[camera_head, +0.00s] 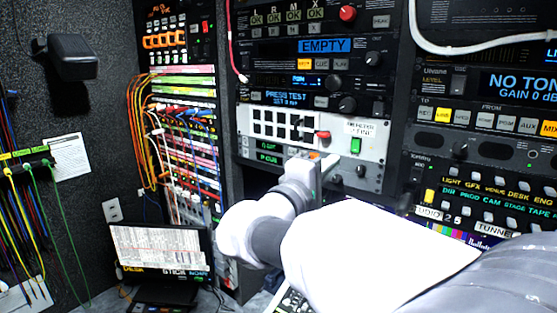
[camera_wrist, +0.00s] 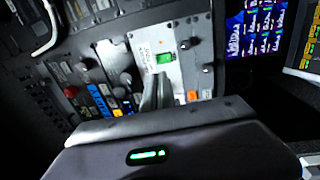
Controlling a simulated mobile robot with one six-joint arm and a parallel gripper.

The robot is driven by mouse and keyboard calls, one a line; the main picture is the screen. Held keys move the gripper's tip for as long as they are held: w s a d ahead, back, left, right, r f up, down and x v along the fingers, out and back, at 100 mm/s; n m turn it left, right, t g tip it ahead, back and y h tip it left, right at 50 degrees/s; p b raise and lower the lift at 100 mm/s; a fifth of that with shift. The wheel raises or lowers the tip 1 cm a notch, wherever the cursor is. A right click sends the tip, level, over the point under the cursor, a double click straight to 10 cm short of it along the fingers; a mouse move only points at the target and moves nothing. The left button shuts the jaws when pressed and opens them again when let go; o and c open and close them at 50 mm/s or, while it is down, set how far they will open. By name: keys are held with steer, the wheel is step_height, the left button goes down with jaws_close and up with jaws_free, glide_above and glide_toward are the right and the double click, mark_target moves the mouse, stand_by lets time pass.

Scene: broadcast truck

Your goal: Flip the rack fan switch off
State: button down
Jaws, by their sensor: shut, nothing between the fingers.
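The rack fan switch appears to be the green lit rocker (camera_head: 355,146) on a white rack panel (camera_head: 378,136); the small label above it is too blurred to read surely. The rocker also shows in the wrist view (camera_wrist: 164,58), just beyond my fingertips. My gripper (camera_head: 328,160) is in front of the panel, a little left of and below the rocker. In the wrist view my gripper (camera_wrist: 158,82) has its fingers together and empty, pointing at the panel near the rocker. I cannot tell whether they touch the panel.
A red knob or lever (camera_head: 322,135) sits on the same panel, left of the rocker. Black units with knobs and displays fill the rack above. A patch bay (camera_head: 190,150) with many cables is at the left. A monitor (camera_head: 160,255) stands at lower left.

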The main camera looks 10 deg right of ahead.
mark_target(355, 141)
steer(key=p+x, duration=0.2)
steer(key=x, duration=0.8)
steer(key=shift+w+d, duration=0.15)
steer(key=shift+d, duration=0.05)
steer(key=shift+w+d+r+g+y+p, duration=0.1)
steer(key=shift+d+r+g+y+p, duration=0.05)
steer(key=shift+r+g+y+p, duration=0.35)
steer(key=shift+f+b, duration=0.15)
steer(key=shift+b, duration=0.2)
